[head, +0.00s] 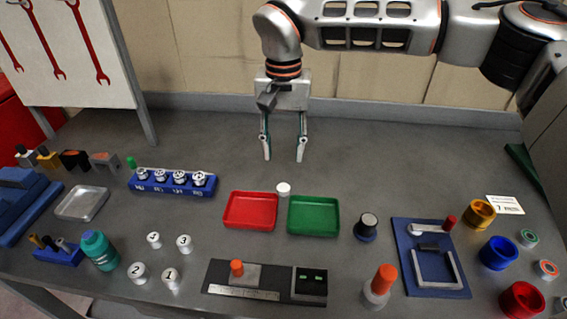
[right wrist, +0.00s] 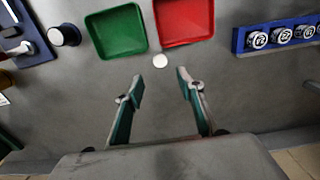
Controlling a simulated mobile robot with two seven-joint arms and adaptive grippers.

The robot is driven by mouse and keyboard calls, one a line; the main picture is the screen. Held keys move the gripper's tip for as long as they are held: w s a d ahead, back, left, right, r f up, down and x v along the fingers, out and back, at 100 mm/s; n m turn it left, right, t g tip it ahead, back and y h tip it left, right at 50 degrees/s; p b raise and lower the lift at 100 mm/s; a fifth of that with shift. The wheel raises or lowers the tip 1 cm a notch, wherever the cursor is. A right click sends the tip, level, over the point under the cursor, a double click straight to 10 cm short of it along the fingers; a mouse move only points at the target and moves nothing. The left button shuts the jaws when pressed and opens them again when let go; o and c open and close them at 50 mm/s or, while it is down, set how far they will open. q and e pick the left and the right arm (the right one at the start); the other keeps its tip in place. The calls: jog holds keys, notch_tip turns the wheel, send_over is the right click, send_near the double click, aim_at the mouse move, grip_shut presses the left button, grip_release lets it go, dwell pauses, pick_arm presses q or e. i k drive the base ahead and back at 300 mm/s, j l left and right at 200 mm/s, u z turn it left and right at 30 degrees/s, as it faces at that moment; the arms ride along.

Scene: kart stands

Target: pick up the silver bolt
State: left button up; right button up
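A small pale round piece (head: 283,188) stands on the grey bench just behind the gap between the red and green trays. It looks like the silver bolt seen from above, but its shape is too small to be sure. It also shows in the right wrist view (right wrist: 160,61), a little beyond the fingertips and centred between them. My right gripper (head: 283,158) points down behind the piece; it is open and empty in the right wrist view (right wrist: 160,76). My left gripper is not in view.
The red tray (head: 250,226) and green tray (head: 313,232) are empty. A blue rack (head: 173,190) with several numbered white pieces lies left. A dark round knob (head: 366,227) stands right of the green tray.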

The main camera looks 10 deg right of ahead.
aim_at(61, 242)
jog(key=k, duration=1)
